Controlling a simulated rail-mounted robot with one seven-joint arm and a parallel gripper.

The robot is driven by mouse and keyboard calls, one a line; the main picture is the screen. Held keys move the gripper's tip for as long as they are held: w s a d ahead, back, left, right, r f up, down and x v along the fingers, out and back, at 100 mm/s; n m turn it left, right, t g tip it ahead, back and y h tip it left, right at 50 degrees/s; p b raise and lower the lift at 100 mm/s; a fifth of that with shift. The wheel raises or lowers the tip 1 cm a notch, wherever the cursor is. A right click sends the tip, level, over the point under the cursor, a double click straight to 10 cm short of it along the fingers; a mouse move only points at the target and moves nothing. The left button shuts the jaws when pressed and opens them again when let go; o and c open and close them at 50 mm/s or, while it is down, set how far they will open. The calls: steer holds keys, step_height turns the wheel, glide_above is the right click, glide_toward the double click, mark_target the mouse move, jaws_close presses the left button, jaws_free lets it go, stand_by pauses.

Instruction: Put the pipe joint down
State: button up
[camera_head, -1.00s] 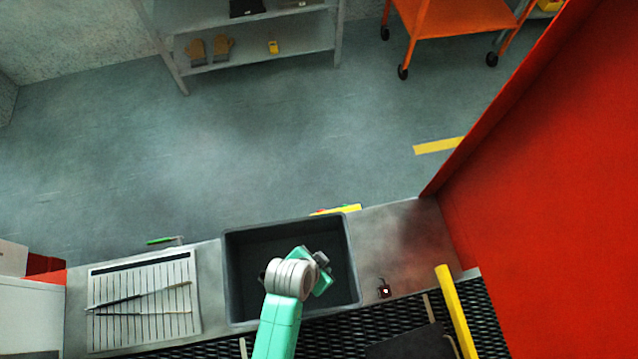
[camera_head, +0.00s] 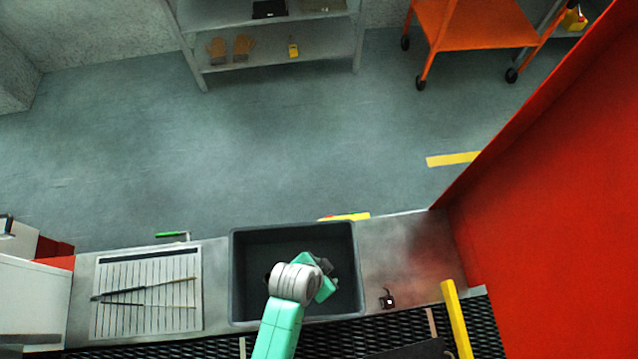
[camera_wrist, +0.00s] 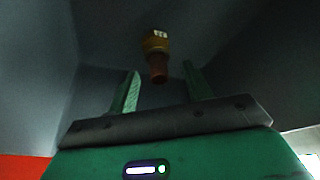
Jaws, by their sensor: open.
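The pipe joint (camera_wrist: 156,58), a brass-coloured fitting with a copper-brown end, shows in the wrist view just beyond the fingertips. It appears to lie on the floor of the dark bin (camera_head: 238,290). My gripper (camera_wrist: 161,68) is open, with its two green fingers spread on either side of the joint's lower end and a gap to each. In the head view my gripper (camera_head: 324,272) is over or inside the bin, and my own arm covers much of it. I cannot make out the pipe joint in the head view.
Left of the bin lies a white slatted tray (camera_head: 150,318) with thin dark tools on it. Right of the bin is bare metal counter with a small dark object (camera_head: 387,298). A yellow bar (camera_head: 457,320) and a red wall (camera_head: 560,200) bound the right side.

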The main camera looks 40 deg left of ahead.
steer(key=d+v, duration=0.1)
steer(key=v, duration=0.9)
steer(key=shift+s+a+r, duration=0.2)
steer(key=shift+a+r, duration=0.2)
steer(key=shift+a, duration=0.1)
steer(key=w+r+t+y, duration=0.1)
steer(key=w+r+t, duration=0.3)
steer(key=w+r, duration=0.55)
steer(key=w+r+t+y, duration=0.1)
steer(key=w+r+t, duration=0.2)
steer(key=w+r, duration=0.65)
steer(key=w+d+r+n+t, duration=0.1)
steer(key=d+r+t, duration=0.15)
steer(key=r, duration=0.85)
steer(key=w+d+r+t, duration=0.1)
steer(key=r+t, duration=0.2)
steer(key=r, duration=0.7)
steer(key=s+d+r+t, duration=0.2)
steer(key=r, duration=0.6)
steer(key=s+d+r+n+t, duration=0.1)
steer(key=s+d+r+t, duration=0.1)
steer(key=r, duration=0.6)
steer(key=s+d+r+t+h, duration=0.1)
steer(key=s+d+r+t, duration=0.2)
steer(key=r, duration=0.5)
steer(key=shift+s+r+t, duration=0.2)
steer(key=shift+t, duration=0.35)
